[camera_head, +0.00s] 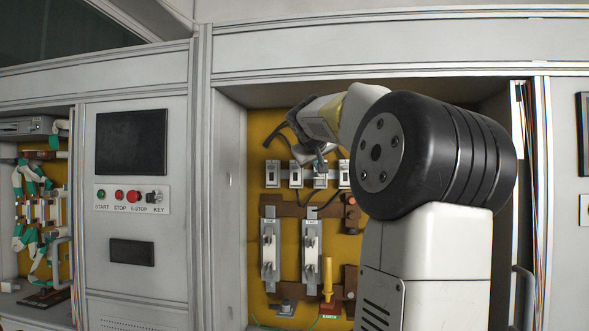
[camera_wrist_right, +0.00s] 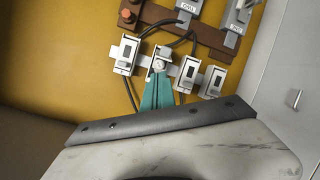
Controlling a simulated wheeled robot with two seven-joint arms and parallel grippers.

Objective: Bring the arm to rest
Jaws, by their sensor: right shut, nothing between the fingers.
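My right arm comes in from the lower right in the head view and reaches into the open cabinet bay. My right gripper (camera_head: 320,159) is in front of the row of small white switches (camera_head: 296,176), partly hidden behind its own wrist. In the right wrist view its teal fingers (camera_wrist_right: 158,76) are together and empty. Their tips overlap the second switch from the left (camera_wrist_right: 159,58); I cannot tell whether they touch it. My left gripper is not in view.
Two fuse holders (camera_head: 270,250) (camera_head: 313,248) hang below the switches on the yellow panel (camera_head: 262,125). A yellow handle (camera_head: 327,278) stands low beside them. Cabinet walls close in both sides. A START/STOP button panel (camera_head: 131,199) is at left.

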